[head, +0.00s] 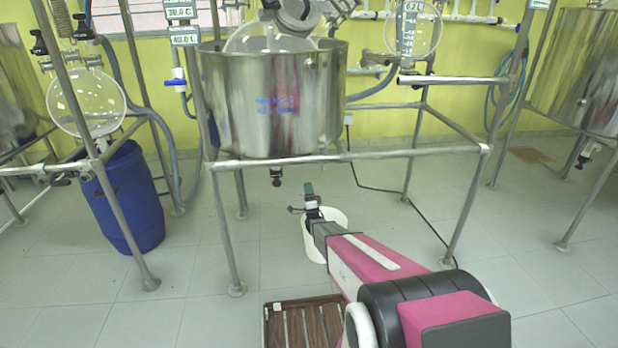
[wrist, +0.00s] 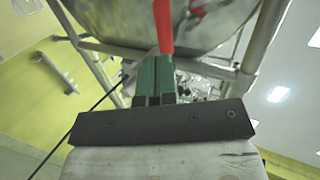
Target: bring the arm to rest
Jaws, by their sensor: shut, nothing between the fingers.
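My gripper (head: 309,187) has green fingers and is in front of the steel frame, below the steel reactor vessel (head: 270,105). In the wrist view the green fingers (wrist: 155,68) are together, with nothing held between them. A red bar (wrist: 163,25) shows just beyond the fingertips in the wrist view; I cannot tell what it belongs to or whether it touches them. My pink and black arm reaches forward from the lower right in the head view. The vessel's underside also shows in the wrist view (wrist: 205,25).
A white bucket (head: 311,244) stands on the floor behind my arm, partly hidden. The frame's front bar (head: 400,153) crosses just above the gripper. A brown slatted board (head: 290,325) lies at the bottom. A blue drum (head: 125,200) stands left. Tiled floor is open at front left.

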